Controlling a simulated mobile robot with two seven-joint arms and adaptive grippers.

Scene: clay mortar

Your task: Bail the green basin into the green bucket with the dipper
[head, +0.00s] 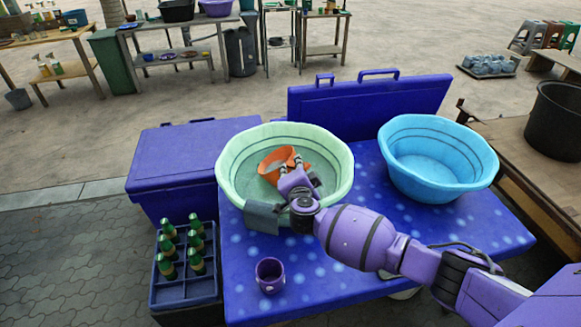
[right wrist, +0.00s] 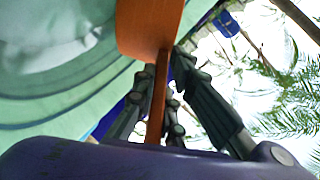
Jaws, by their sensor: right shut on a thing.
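The pale green basin (head: 343,160) stands on the blue spotted table, with greenish water visible inside. The orange dipper (head: 276,161) is inside the basin's outline, over or in the water; I cannot tell how deep it sits. My right gripper (head: 294,177) reaches over the basin's near rim and is shut on the dipper's handle. In the right wrist view the orange handle (right wrist: 158,100) runs between the fingers, with the basin wall (right wrist: 60,112) to the left. My left gripper is not in view. I cannot make out a green bucket for certain; a dark green bin (head: 112,62) stands far back left.
A light blue basin (head: 438,170) stands right of the green one. A grey cloth (head: 262,217) hangs over the green basin's near rim. A purple cup (head: 270,275) stands at the table's front. A bottle crate (head: 185,290) is left, a black pot (head: 556,120) far right.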

